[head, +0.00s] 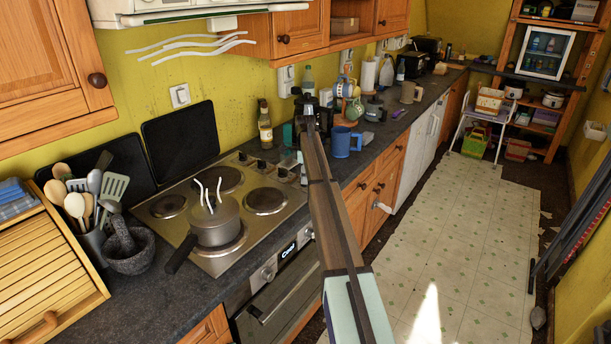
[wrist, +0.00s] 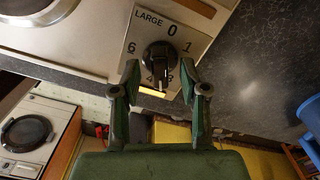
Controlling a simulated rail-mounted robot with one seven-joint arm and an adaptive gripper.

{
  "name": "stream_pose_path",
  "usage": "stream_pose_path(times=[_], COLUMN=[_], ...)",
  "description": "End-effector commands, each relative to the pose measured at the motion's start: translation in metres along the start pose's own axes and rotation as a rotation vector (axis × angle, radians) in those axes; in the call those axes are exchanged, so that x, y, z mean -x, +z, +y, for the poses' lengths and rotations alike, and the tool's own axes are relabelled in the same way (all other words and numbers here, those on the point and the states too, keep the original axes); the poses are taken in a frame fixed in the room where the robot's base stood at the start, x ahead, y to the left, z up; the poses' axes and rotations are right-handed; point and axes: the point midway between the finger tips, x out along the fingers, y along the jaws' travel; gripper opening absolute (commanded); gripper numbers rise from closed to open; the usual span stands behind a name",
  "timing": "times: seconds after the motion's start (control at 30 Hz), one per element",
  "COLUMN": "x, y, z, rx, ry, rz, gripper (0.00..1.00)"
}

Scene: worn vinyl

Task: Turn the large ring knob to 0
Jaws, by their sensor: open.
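In the wrist view the large ring knob (wrist: 159,56) is a round black knob on a pale plate (wrist: 190,28) marked LARGE. The 0 is at the top of its dial, the 1 at right and the 6 at left. The lower numbers are partly covered, and I cannot clearly read where the knob points. My green gripper (wrist: 160,72) is open, one finger on each side of the knob's lower part. I see no clear contact. In the head view small dark knobs (head: 262,165) line the hob's back right edge; my arm hides part of that area.
A grey saucepan (head: 215,222) stands on a front ring of the hob (head: 188,190), its handle towards the front. A bottle (head: 265,125) and a blue mug (head: 342,142) stand on the counter beyond. The floor (head: 455,220) at right is clear.

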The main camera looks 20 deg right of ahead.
Motion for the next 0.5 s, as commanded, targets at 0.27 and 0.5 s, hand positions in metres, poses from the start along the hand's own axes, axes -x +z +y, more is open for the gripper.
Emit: stream_pose_path(times=[0.27, 0.5], x=[-0.0053, -0.0051], y=[0.0000, 0.0000], z=[-0.0001, 0.0000], rx=[0.000, 0.000], ry=[-0.001, 0.000], rz=[0.000, 0.000], gripper=[0.44, 0.00])
